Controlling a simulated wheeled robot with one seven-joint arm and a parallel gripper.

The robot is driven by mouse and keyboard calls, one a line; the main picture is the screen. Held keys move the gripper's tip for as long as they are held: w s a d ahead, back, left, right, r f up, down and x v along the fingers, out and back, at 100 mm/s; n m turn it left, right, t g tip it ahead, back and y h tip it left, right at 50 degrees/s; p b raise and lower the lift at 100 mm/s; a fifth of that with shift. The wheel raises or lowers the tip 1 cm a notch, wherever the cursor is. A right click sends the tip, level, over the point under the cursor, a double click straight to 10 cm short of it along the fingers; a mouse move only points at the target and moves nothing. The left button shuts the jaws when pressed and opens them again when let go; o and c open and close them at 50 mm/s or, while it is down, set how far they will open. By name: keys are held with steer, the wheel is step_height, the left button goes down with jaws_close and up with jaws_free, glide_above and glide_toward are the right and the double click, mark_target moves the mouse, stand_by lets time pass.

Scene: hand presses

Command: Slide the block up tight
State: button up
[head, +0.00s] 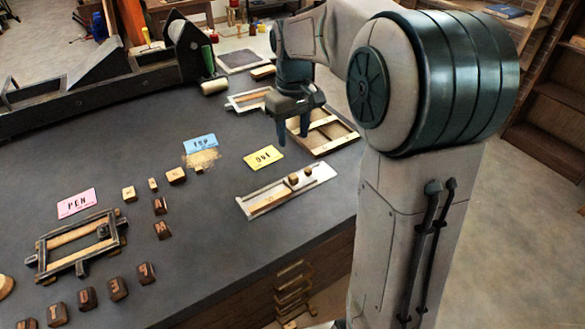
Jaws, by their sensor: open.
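My gripper (294,130) points down, open and seemingly empty, above the table at the back right. It hangs in front of a shallow wooden frame (346,141). Nearer me, a pale metal tray (325,170) holds a long light wooden strip (267,201) and two small blocks, a left one (293,179) and a right one (308,172). The gripper is beyond this tray and apart from both blocks. I cannot tell which block the task means, nor whether the blocks touch each other.
A dark clamped frame (80,263) sits at left. Loose letter blocks lie around it, among them a dark one (147,273). Pink (76,203), blue (200,142) and yellow (263,157) cards lie flat. A dark press (110,85) with a roller stands behind. Bare table surrounds the pale tray's left side.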

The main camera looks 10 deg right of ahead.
mark_target(293, 176)
step_height(293, 176, down, 13)
steer(key=shift+r, duration=0.1)
stand_by(0.4)
steer(key=shift+a, duration=0.1)
jaws_close()
